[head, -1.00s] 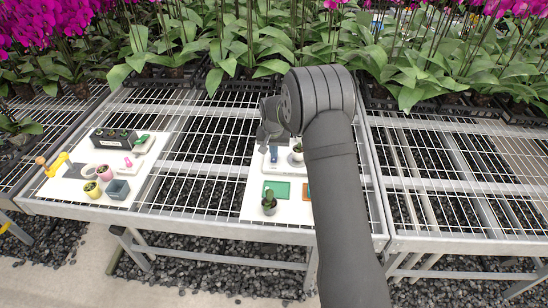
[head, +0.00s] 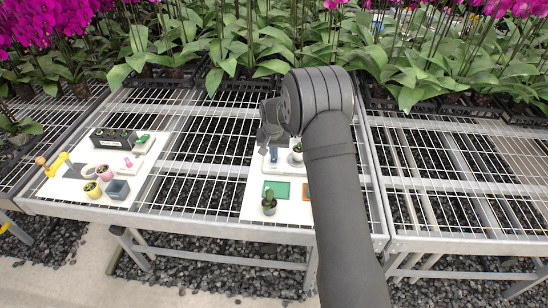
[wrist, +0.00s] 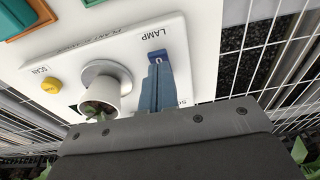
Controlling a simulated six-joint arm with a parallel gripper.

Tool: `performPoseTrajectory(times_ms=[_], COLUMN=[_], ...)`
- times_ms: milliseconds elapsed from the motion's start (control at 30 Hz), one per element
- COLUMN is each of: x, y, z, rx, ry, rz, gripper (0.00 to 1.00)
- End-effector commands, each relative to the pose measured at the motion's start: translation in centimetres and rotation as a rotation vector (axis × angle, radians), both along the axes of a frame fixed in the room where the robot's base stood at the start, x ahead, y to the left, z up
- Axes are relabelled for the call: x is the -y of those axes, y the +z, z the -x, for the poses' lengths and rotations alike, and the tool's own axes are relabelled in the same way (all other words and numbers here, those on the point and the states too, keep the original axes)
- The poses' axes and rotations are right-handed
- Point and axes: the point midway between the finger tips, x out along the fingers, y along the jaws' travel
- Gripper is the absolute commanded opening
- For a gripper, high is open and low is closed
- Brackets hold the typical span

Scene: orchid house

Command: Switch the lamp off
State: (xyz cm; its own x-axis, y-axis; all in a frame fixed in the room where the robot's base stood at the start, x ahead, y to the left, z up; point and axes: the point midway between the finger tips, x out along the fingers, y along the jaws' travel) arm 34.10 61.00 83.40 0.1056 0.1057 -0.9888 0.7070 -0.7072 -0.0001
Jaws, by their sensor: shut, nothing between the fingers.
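A white panel (wrist: 185,35) fills much of the wrist view, with the label LAMP printed on it. Beside that label is a dark blue rocker switch (wrist: 157,57) with a pale mark on it. My gripper (wrist: 156,68) has its blue fingers together and empty. Their tips are over or against the near part of the switch, and I cannot tell whether they touch it. The fingers hide the rest of the switch. In the head view my gripper (head: 273,158) points down at the panel (head: 283,170), which my arm partly covers.
A white pot (wrist: 100,92) with a small plant stands on the panel near the switch, with a yellow SCAN button (wrist: 50,86) beyond it. A cactus pot (head: 269,207) and a green mat (head: 281,189) lie nearer the bench edge. Bare mesh (head: 205,175) is left of them.

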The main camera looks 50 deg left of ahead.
Motion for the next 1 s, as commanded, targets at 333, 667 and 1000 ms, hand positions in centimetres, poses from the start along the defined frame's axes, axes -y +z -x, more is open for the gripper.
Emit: performPoseTrajectory(times_ms=[333,667,1000], x=[0.0,0.0,0.0], y=[-0.6,-1.0,-1.5], z=[0.0,0.0,0.0], rx=[-0.001,-0.001,0.001], ry=[0.000,0.000,0.000], rz=[0.001,0.001,-0.001], gripper=[0.00,0.00,0.00])
